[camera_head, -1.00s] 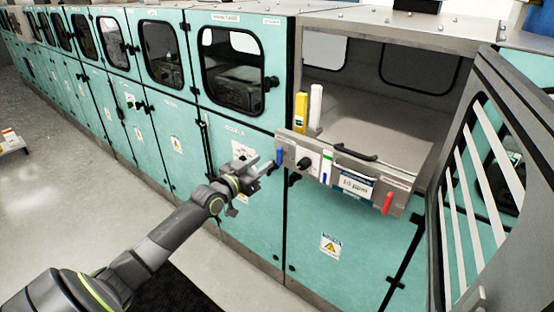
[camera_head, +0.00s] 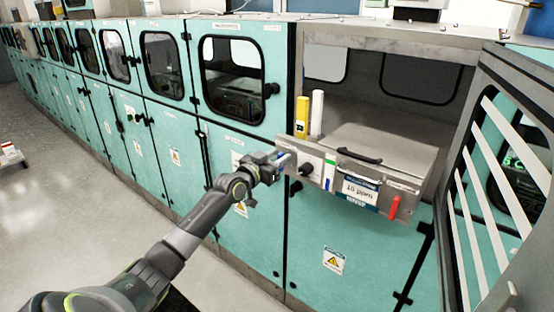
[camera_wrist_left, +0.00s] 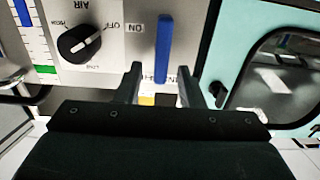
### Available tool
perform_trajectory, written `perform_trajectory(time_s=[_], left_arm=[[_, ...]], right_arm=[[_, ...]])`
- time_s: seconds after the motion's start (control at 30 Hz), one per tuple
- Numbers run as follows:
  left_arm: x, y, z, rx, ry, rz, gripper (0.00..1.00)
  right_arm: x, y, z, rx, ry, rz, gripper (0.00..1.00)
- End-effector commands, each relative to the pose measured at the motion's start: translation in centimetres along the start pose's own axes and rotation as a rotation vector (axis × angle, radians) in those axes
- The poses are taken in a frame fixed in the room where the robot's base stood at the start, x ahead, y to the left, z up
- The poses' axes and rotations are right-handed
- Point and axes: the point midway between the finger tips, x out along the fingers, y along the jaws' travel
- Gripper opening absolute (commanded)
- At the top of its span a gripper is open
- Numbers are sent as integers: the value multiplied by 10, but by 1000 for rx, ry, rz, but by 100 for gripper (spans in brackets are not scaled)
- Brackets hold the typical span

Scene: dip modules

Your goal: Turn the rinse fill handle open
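A blue handle (camera_wrist_left: 163,45) stands on the left end of the grey front panel (camera_wrist_left: 110,30), lined up with the vertical sides of the panel. A red handle (camera_head: 393,207) hangs at the panel's right end. The label by the blue handle is partly hidden, so I cannot read which one is the rinse fill. My left gripper (camera_wrist_left: 161,80) is open at the blue handle. Its two fingers are on either side of one end of the handle, with gaps visible. In the head view my left gripper (camera_head: 279,160) covers most of that handle. My right gripper is out of view.
A black AIR knob (camera_wrist_left: 80,42) sits beside the blue handle. Yellow (camera_head: 302,117) and white (camera_head: 317,113) upright pieces stand behind the panel. An open door (camera_head: 462,230) stands at the right. A lid with a black handle (camera_head: 358,156) lies behind the panel.

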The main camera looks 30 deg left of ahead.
Motion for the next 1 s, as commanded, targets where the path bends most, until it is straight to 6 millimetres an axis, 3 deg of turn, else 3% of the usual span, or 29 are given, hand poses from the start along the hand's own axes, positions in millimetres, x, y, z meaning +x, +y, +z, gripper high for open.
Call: perform_trajectory(time_s=[0.03, 0.27, 0.67, 1.0], left_arm=[[0, 0, 0, 0, 0, 0, 29], [0, 0, 0, 0, 0, 0, 0], [0, -1, 1, -48, -1, 0, 0], [0, -7, 2, -280, -2, -1, 0]], right_arm=[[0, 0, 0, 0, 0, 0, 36], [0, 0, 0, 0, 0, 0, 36], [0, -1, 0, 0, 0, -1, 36], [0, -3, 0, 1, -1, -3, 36]])
